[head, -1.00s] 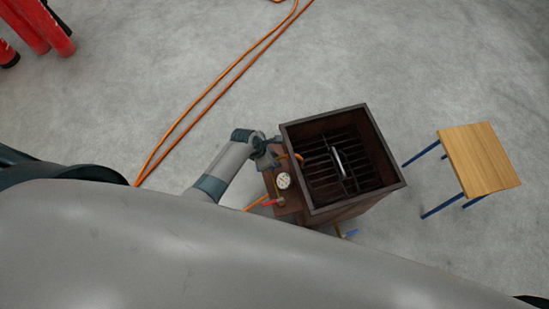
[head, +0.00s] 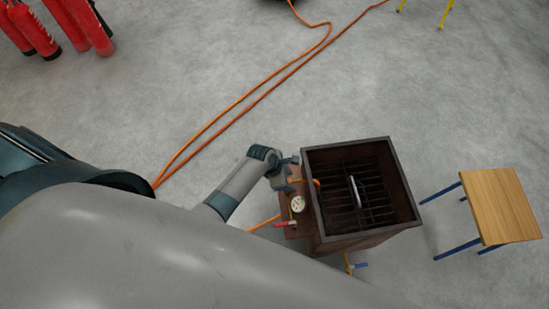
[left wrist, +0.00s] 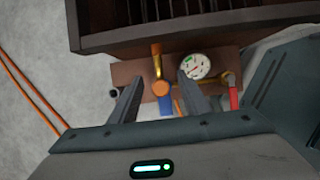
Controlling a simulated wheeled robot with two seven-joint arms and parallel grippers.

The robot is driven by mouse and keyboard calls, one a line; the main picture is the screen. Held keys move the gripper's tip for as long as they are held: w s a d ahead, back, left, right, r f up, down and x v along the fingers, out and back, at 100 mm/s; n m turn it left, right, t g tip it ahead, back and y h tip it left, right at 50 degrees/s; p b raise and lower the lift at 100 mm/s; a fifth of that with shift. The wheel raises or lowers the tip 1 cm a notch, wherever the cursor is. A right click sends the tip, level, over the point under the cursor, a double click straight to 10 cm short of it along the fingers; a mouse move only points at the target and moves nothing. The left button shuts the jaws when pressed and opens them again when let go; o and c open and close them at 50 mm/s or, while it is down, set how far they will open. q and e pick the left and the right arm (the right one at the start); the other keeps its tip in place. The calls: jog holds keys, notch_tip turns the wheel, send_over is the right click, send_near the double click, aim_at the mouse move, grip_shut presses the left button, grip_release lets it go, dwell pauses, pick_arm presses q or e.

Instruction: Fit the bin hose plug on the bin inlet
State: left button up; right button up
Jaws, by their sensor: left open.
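A dark brown metal bin (head: 385,147) with a grate stands right of centre in the head view. A brown side shelf (head: 288,231) on it carries a white gauge (head: 298,204), which also shows in the left wrist view (left wrist: 195,66). My left gripper (head: 293,173) is over this shelf. In the left wrist view its open jaws (left wrist: 160,103) have a blue fitting (left wrist: 166,106) with an orange round part showing between them; no grip is visible. A red-handled valve (left wrist: 233,97) is at the right. I cannot tell which fittings are the hose plug and the inlet.
Orange hoses (head: 236,101) run over the floor from the back towards my arm. A wooden-topped stool (head: 500,205) with blue legs stands right of the bin. Red extinguishers (head: 80,22) stand at the far left. The floor behind the bin is clear.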

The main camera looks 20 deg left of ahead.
pick_arm(q)
jog(key=v, duration=0.4)
jog(key=shift+s+r, duration=0.1)
jog(key=shift+r, duration=0.25)
jog(key=p+v, duration=0.1)
jog(key=v, duration=0.9)
pick_arm(e)
jog(key=s+d+g, duration=0.1)
jog(key=s+d, duration=0.1)
jog(key=s, duration=0.3)
jog(key=shift+s+d+f+g, duration=0.2)
jog(key=shift+s+g, duration=0.1)
jog(key=shift+s, duration=0.05)
pick_arm(q)
jog(key=shift+f, duration=0.2)
